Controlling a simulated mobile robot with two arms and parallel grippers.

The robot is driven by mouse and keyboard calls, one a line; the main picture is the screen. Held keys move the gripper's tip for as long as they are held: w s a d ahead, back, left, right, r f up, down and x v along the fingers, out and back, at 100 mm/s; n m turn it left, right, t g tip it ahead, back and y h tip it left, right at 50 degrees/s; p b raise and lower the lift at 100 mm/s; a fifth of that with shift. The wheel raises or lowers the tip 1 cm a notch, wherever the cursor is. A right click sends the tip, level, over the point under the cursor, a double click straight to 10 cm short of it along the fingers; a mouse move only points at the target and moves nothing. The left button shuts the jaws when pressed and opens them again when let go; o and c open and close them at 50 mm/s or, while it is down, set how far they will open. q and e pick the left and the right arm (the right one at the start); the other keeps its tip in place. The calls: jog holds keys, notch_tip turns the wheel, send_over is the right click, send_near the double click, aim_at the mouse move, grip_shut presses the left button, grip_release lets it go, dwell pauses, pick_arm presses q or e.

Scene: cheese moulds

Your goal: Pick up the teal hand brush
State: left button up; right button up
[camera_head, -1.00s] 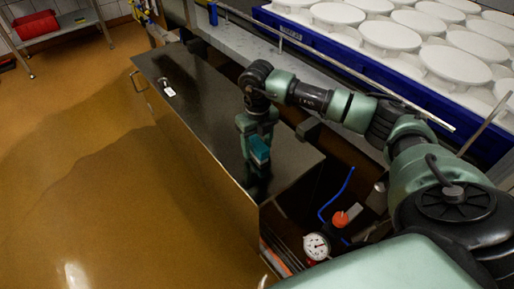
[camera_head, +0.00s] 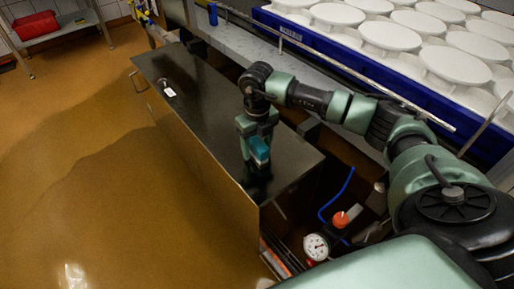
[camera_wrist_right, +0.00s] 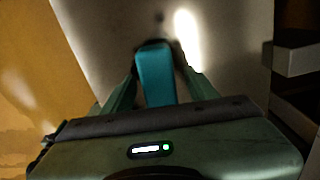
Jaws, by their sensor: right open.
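The teal hand brush (camera_head: 259,149) is at the near end of the dark metal cabinet top (camera_head: 205,115). In the right wrist view the brush (camera_wrist_right: 156,75) shows as a teal block between the two fingers. My right gripper (camera_head: 257,155) points down at the brush, with its fingers on either side of it. The gripper (camera_wrist_right: 158,88) is open in the wrist view, and I cannot tell whether either finger touches the brush. The brush's lower part is hidden in the head view. My left gripper is not in view.
A small white-tagged item (camera_head: 169,91) lies at the cabinet's far end. A blue tray of white moulds (camera_head: 375,78) stands behind my right arm. A pressure gauge (camera_head: 316,247) and an orange-handled valve (camera_head: 345,216) sit right of the cabinet. The floor at left is clear.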

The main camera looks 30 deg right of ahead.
aim_at(257, 142)
grip_shut()
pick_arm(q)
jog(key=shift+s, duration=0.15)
